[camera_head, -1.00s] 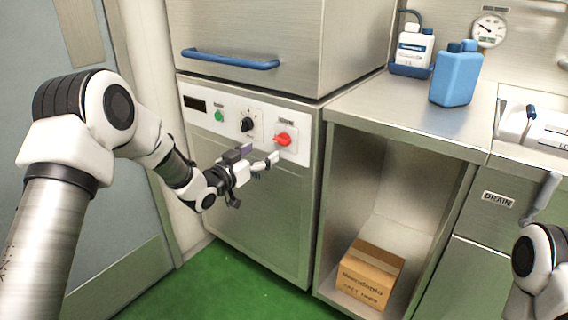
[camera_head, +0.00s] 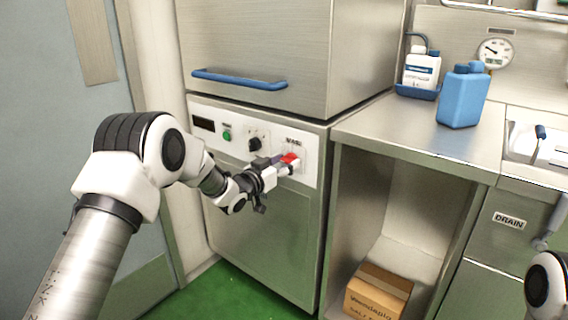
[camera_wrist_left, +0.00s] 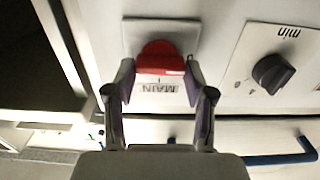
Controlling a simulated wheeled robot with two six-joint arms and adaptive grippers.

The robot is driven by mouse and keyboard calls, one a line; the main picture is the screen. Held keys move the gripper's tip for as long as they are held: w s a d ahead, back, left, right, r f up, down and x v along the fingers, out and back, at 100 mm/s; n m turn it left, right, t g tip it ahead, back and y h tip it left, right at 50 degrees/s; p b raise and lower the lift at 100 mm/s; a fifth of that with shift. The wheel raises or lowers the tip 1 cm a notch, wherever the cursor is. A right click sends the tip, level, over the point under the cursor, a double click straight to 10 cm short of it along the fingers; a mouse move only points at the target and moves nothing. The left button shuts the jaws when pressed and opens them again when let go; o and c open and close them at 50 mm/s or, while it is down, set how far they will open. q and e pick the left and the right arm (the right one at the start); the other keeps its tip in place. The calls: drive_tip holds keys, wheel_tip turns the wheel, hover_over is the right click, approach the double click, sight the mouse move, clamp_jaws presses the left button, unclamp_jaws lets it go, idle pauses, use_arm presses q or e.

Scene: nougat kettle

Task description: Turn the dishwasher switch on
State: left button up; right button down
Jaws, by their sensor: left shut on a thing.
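The dishwasher (camera_head: 262,228) is a steel box with a white control panel. The red switch (camera_head: 290,158) sits at the right end of that panel. In the left wrist view the red switch (camera_wrist_left: 160,58) is on a square plate, above an upside-down "MAIN" label (camera_wrist_left: 158,87). My left gripper (camera_head: 288,166) is at the switch. In the left wrist view its fingertips (camera_wrist_left: 159,72) lie on both sides of the red knob and are shut on it. My right arm shows only in part at the right edge; its gripper is out of view.
A black dial (camera_head: 257,141) and a green button (camera_head: 227,136) sit left on the panel. A blue handle (camera_head: 240,80) juts out above. A blue jug (camera_head: 463,97) stands on the counter (camera_head: 405,134). A cardboard box (camera_head: 377,293) is under it.

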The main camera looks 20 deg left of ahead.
use_arm(q)
drive_tip(key=shift+m, duration=0.3)
drive_tip(key=m, duration=0.8)
drive_tip(key=shift+d+f+b, duration=0.1)
drive_tip(key=shift+d+b, duration=0.05)
drive_tip(key=shift+b, duration=0.25)
drive_tip(key=m+b, duration=0.1)
drive_tip(key=m, duration=0.3)
drive_tip(key=m+b, duration=0.2)
drive_tip(key=m, duration=0.3)
drive_tip(key=shift+s+f+b, duration=0.1)
drive_tip(key=shift+f+b, duration=0.1)
drive_tip(key=shift+b, duration=0.1)
drive_tip(key=shift+m, duration=0.3)
drive_tip(key=o, duration=1.2)
drive_tip(key=shift+d, duration=0.1)
drive_tip(key=shift+c, duration=0.2)
